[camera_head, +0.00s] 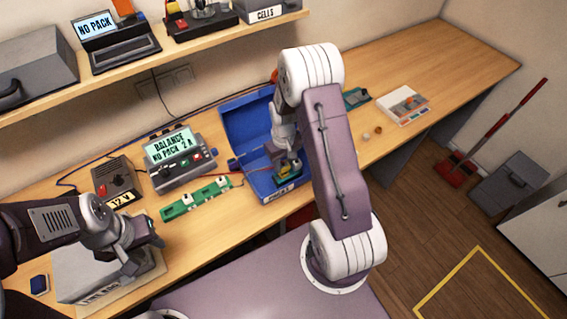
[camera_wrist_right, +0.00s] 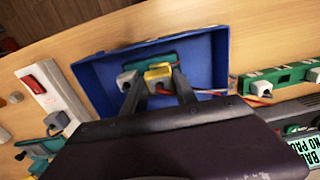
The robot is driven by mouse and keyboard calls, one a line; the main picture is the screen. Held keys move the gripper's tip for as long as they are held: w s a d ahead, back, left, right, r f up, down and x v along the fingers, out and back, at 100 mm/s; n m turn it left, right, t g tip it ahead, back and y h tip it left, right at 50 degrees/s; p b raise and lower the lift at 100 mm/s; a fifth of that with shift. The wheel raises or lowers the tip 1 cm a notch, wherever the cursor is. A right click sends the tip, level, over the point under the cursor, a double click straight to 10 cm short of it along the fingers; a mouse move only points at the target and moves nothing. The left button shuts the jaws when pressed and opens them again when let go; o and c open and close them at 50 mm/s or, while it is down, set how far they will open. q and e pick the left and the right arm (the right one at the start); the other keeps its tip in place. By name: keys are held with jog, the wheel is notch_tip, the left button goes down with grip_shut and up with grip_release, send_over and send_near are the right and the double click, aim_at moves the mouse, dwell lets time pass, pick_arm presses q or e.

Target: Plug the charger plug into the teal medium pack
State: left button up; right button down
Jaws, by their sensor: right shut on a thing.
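My right gripper (camera_wrist_right: 158,88) is down inside the open blue case (camera_wrist_right: 102,86), with its fingers around a yellow plug (camera_wrist_right: 158,72). The yellow plug sits at a teal pack (camera_wrist_right: 146,59) in the case; I cannot tell whether it is fully seated. A grey plug (camera_wrist_right: 127,79) is beside it, next to one finger. In the head view the teal pack (camera_head: 289,179) shows low in the case, partly hidden by my right wrist. My left gripper (camera_head: 143,252) looks open and empty, above a grey case (camera_head: 85,270) at the front left.
A charger (camera_head: 178,160) reading "BALANCE NO PACK 2 A" and a 12 V supply (camera_head: 115,182) stand left of the case. A green strip (camera_head: 195,200) lies in front.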

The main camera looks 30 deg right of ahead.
aim_at(282, 164)
jog(key=shift+f+b, duration=0.75)
jog(key=shift+f, duration=0.4)
jog(key=c, duration=0.9)
grip_release()
notch_tip(282, 164, up, 9)
jog(key=shift+r+b, duration=0.1)
jog(key=shift+b, duration=0.55)
jog(key=shift+w+a, duration=0.1)
jog(key=shift+a, duration=0.1)
jog(key=shift+w+a+r+n+t+b, duration=0.35)
jog(key=shift+a+r+b, duration=0.1)
jog(key=shift+a+b, duration=0.15)
jog(key=s+a+f+b, duration=0.1)
jog(key=s+a, duration=0.2)
jog(key=s, duration=0.3)
jog(key=s+a+f+m+b, duration=0.1)
jog(key=s+a, duration=0.2)
jog(key=s, duration=0.4)
jog(key=shift+s+f, duration=0.15)
jog(key=shift+s, duration=0.1)
